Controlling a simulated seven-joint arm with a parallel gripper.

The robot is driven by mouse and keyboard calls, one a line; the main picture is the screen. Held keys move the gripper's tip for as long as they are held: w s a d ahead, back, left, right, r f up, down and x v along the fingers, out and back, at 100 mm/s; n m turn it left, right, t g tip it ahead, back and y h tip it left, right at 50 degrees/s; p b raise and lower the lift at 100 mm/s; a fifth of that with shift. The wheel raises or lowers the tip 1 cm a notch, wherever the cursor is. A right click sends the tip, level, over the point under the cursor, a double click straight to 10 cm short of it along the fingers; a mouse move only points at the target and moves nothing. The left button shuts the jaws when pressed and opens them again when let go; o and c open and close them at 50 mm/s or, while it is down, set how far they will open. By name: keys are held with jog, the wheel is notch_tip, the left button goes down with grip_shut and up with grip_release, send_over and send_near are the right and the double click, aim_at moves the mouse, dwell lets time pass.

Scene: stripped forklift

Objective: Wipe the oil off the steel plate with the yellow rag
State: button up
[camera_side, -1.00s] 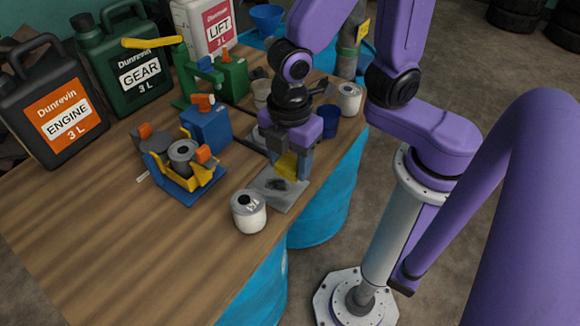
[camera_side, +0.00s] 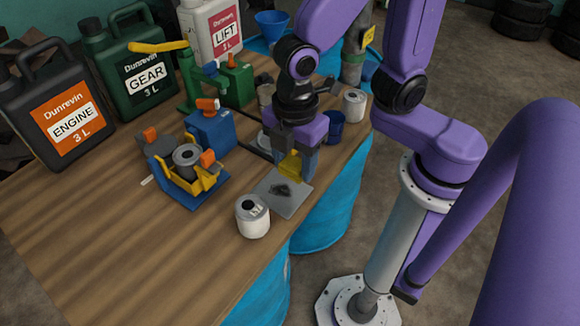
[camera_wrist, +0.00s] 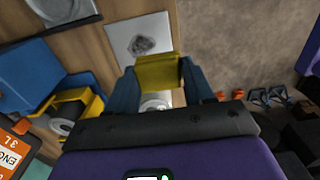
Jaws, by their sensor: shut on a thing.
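The steel plate (camera_side: 293,203) lies flat near the table edge, with a dark oil smear (camera_side: 281,190) in its middle. The plate (camera_wrist: 122,32) and the smear (camera_wrist: 145,45) also show in the wrist view. My gripper (camera_side: 292,165) is shut on the folded yellow rag (camera_side: 290,162). The rag spans both fingers (camera_wrist: 160,78) in the wrist view, where it (camera_wrist: 159,70) overlaps the plate's lower edge. It appears to be at or above the plate's far edge, off most of the smear; I cannot tell whether it touches.
A white can (camera_side: 253,218) stands close in front of the plate. The blue and yellow forklift part (camera_side: 188,178) and a blue block (camera_side: 210,132) are to the left. A blue cup (camera_side: 335,126) and another white can (camera_side: 353,105) stand behind right. Bare wood lies front left.

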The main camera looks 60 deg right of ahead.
aim_at(294, 199)
jog(key=shift+f, duration=0.1)
jog(key=shift+f, duration=3.55)
jog(key=shift+w+f, duration=0.2)
jog(key=shift+f, duration=0.05)
jog(key=shift+c, duration=0.4)
jog(key=shift+w+f, duration=0.15)
jog(key=shift+w, duration=2.85)
jog(key=shift+s, duration=3.25)
jog(key=shift+r, duration=4.1)
